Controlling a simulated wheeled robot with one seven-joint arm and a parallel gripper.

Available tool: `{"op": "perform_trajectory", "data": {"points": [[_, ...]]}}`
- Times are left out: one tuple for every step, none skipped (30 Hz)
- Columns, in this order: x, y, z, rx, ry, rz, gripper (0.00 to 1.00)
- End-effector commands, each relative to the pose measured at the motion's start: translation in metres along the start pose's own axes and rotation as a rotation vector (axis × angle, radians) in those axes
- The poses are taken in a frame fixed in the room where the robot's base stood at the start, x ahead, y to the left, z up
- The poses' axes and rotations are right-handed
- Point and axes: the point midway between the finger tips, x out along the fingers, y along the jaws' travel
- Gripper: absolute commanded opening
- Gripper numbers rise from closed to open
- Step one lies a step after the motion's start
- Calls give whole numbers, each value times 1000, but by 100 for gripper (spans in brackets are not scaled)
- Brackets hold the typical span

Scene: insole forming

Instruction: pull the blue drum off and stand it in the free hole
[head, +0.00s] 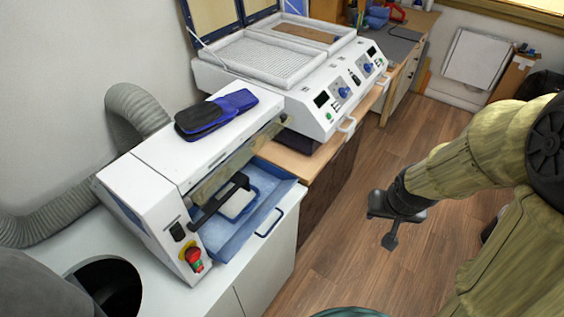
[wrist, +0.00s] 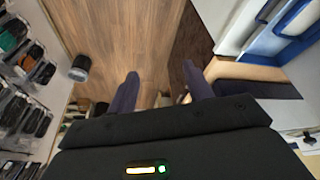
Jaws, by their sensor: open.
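I cannot make out a blue drum clearly in either view. A white machine (head: 160,180) with a beige roller (head: 238,158) under its hood stands at the left in the head view. A dark round opening (head: 108,285) shows in the white counter in front of it; I cannot tell if it is the free hole. My gripper (head: 390,238) hangs over the open floor, to the right of the machine and apart from it. In the wrist view my gripper (wrist: 163,78) is open, with nothing between its fingers.
A blue tray (head: 281,187) juts from the machine's front. A white heating unit (head: 315,105) stands behind on a wooden bench. A grey hose (head: 135,105) runs along the wall. Racks of dark items (wrist: 28,70) line the wrist view's left. Wooden floor (head: 345,215) lies free between.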

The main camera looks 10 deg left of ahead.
Motion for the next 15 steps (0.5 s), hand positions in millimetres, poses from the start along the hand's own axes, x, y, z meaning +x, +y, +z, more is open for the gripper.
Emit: {"op": "perform_trajectory", "data": {"points": [[10, -6, -16, -1, 27, -15, 51], [16, -11, -25, 2, 50, -29, 51], [25, -19, -38, 4, 81, -53, 51], [32, -26, -47, 9, 104, -76, 51], [38, -34, -55, 14, 125, -103, 51], [47, -45, -66, 22, 151, -143, 51], [53, -54, -73, 29, 169, -177, 51], [59, -63, -80, 38, 187, -214, 51], [66, -77, -87, 50, 206, -268, 51], [71, -88, -92, 61, 218, -311, 51], [76, -100, -97, 73, 228, -357, 51], [81, -115, -102, 91, 240, -422, 51], [85, -127, -105, 108, 245, -474, 51], [88, -138, -108, 126, 249, -526, 51], [91, -153, -111, 153, 250, -599, 51]]}}
